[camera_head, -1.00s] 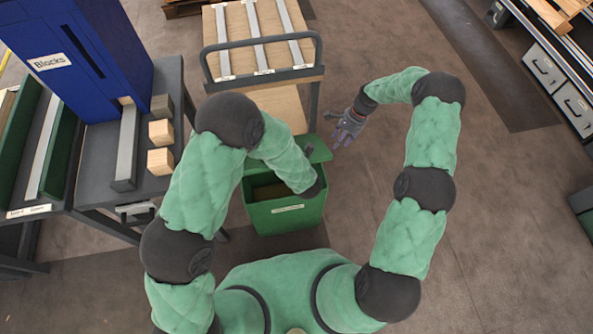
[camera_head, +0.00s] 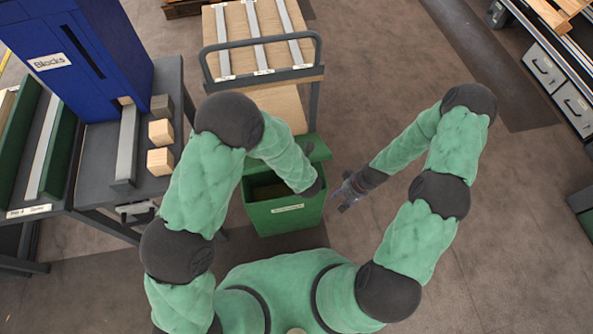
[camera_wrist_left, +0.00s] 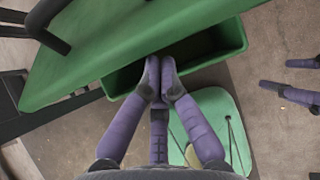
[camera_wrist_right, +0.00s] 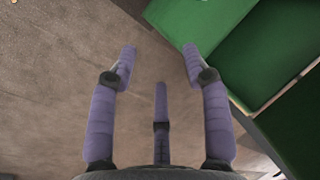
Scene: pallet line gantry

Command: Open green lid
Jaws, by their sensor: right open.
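The green lid (camera_head: 318,150) is tilted up at the far side of the green bin (camera_head: 285,217), and part of the bin's dark inside shows. The left wrist view shows the lid (camera_wrist_left: 130,45) large, with a black handle at its upper left. My left gripper (camera_wrist_left: 162,85) is under the lid at the bin opening, its fingertips drawn together with nothing seen between them. My left arm hides it in the head view. My right gripper (camera_head: 345,193) is open and empty just right of the bin. It also shows in the right wrist view (camera_wrist_right: 160,65).
A cart (camera_head: 262,73) with metal rails stands behind the bin. A grey table (camera_head: 92,170) at left carries wooden blocks (camera_head: 160,145) and a blue Blocks dispenser (camera_head: 80,60). Drawers (camera_head: 560,85) stand at far right. The floor (camera_head: 390,240) right of the bin is clear.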

